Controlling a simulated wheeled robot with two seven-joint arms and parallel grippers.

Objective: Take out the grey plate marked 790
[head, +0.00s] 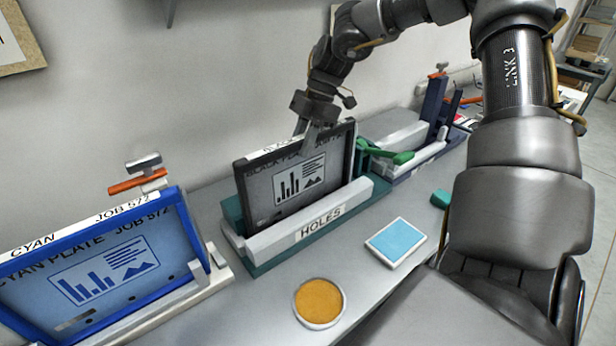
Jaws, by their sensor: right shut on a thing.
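A dark grey plate (262,188) with a chart print stands upright in a green and white holder labelled HOLES (270,243). Its lettering seems to read "BLACK PLATE JOB", and the number is too small and covered to read. My right gripper (309,136) reaches down from above and is shut on the plate's top edge, right of its middle. The fingers cover part of the top strip. The plate's lower edge is hidden behind the holder's front bar. A green lever (392,156) sticks out at the holder's right end. My left gripper is not in view.
A blue-framed cyan plate marked JOB 572 (110,262) stands in a holder at left, with an orange-handled lever (138,184). Another holder (432,112) stands at the back right. A round orange ink dish (319,302) and a light blue pad (396,242) lie in front.

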